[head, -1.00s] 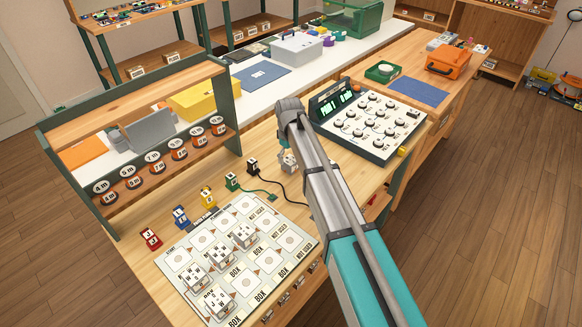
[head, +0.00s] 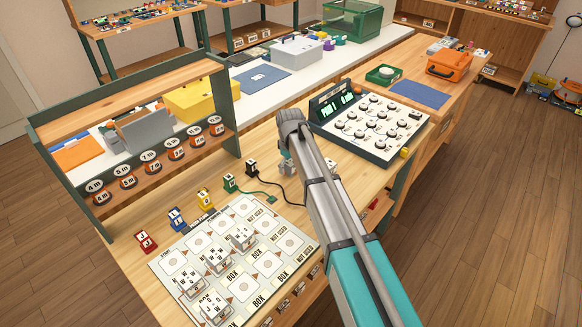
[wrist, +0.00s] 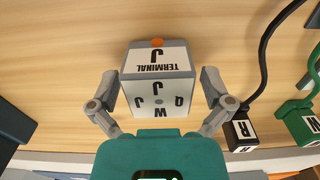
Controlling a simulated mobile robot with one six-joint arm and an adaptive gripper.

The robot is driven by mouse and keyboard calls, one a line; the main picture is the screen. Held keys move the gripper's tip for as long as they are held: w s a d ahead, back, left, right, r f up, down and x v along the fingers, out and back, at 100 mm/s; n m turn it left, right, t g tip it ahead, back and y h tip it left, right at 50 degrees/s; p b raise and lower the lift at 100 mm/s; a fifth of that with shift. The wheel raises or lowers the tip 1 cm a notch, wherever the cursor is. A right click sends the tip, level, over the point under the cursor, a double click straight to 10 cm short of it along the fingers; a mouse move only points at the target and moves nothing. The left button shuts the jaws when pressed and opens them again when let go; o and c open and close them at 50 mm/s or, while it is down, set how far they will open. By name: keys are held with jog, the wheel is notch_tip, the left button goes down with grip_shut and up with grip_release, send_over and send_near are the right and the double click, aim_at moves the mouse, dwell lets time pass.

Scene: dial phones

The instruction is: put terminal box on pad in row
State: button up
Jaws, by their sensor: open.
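A grey-white terminal box (wrist: 158,60), marked TERMINAL J on one face and J, Q, W on another, stands on the wooden bench in the wrist view. My gripper (wrist: 160,78) is open, with one finger on each side of the box; small gaps seem to show, and contact cannot be told. In the head view my gripper (head: 287,166) is low over the bench, and the box there is mostly hidden by my arm. The white board with rows of pads (head: 283,222) lies at the front; several similar boxes (head: 243,238) stand on some of its pads.
Black and green plugs (wrist: 240,132) with cables lie close beside my gripper in the wrist view. Red, blue and yellow blocks (head: 178,218) line the board's back edge. A console with dials (head: 368,122) stands right of my arm, and a shelf with round tags (head: 150,165) on the left.

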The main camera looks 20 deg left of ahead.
jog(key=c, duration=1.2)
jog(key=shift+r, duration=0.15)
notch_tip(320, 180, up, 2)
jog(key=shift+r+p, duration=0.1)
jog(key=shift+p, duration=1.15)
jog(key=s+d+r+p, duration=0.2)
jog(key=s+r+p, duration=0.1)
jog(key=s, duration=0.1)
jog(key=s+d+r+p, duration=0.3)
jog(key=s+r+p, duration=0.1)
jog(key=s+d+r+p, duration=0.2)
jog(key=s+r+p, duration=0.1)
jog(key=s, duration=0.1)
jog(key=shift+d+r+p, duration=0.15)
jog(key=shift+r+p, duration=0.1)
jog(key=shift+p, duration=0.05)
